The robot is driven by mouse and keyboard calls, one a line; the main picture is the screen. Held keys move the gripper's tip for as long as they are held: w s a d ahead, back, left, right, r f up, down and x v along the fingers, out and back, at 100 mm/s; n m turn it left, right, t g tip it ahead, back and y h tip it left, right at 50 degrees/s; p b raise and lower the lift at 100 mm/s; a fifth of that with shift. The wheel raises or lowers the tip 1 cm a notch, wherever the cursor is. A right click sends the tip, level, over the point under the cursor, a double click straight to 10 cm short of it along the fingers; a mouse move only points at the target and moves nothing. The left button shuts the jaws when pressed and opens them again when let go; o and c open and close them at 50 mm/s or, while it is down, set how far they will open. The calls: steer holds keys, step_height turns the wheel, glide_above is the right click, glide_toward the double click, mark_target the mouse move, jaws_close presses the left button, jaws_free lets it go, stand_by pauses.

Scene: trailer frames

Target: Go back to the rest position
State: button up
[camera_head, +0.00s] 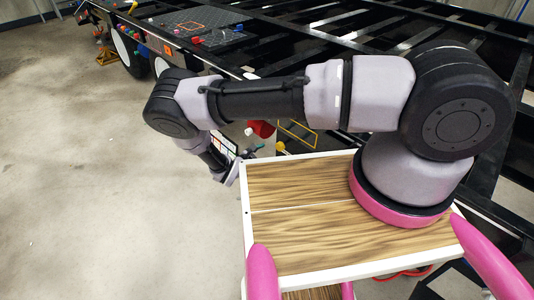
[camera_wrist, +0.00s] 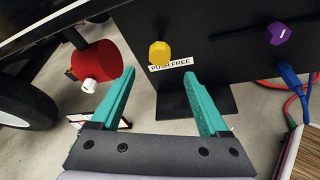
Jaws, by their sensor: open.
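My gripper (camera_wrist: 157,75) is open, with its two teal fingers apart and nothing between them in the wrist view. A yellow knob (camera_wrist: 159,51) on a black panel shows beyond the fingertips, apart from them. A label reading "PUSH FREE" (camera_wrist: 171,65) is just below the knob. A purple knob (camera_wrist: 277,32) sits on the panel to the right. In the head view, my arm is bent out to the left and down past the wooden-topped surface, and most of my gripper is hidden behind the wrist.
A red rounded tank (camera_wrist: 98,62) with a white cap is left of my fingers, near a black tyre (camera_wrist: 22,100). Blue and red hoses (camera_wrist: 291,82) hang at right. The black trailer frame (camera_head: 300,50) crosses the back. Open concrete floor (camera_head: 80,190) lies left.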

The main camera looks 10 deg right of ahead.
steer(key=d+r+m+g+y, duration=0.4)
steer(key=r+m, duration=0.5)
steer(key=r, duration=1.2)
steer(key=d+r+m+g+y, duration=0.1)
steer(key=d+r+m+g, duration=0.4)
steer(key=r, duration=1.6)
steer(key=s+d+r+m+t+y, duration=0.15)
steer(key=s+r+m, duration=0.25)
steer(key=r, duration=0.4)
steer(key=s+d+r+m+y, duration=0.2)
steer(key=s+r+m+y, duration=0.15)
steer(key=r, duration=0.35)
steer(key=s+d+r+m+t+y, duration=0.1)
steer(key=s+r+m+t, duration=0.1)
steer(key=s+r, duration=0.2)
steer(key=s+d+r+m+t, duration=0.1)
steer(key=s+r+m+t, duration=0.2)
steer(key=s, duration=0.7)
step_height(320, 180, up, 3)
steer(key=shift+d+f+y, duration=0.15)
steer(key=shift+f+y, duration=0.05)
steer(key=shift+y, duration=0.2)
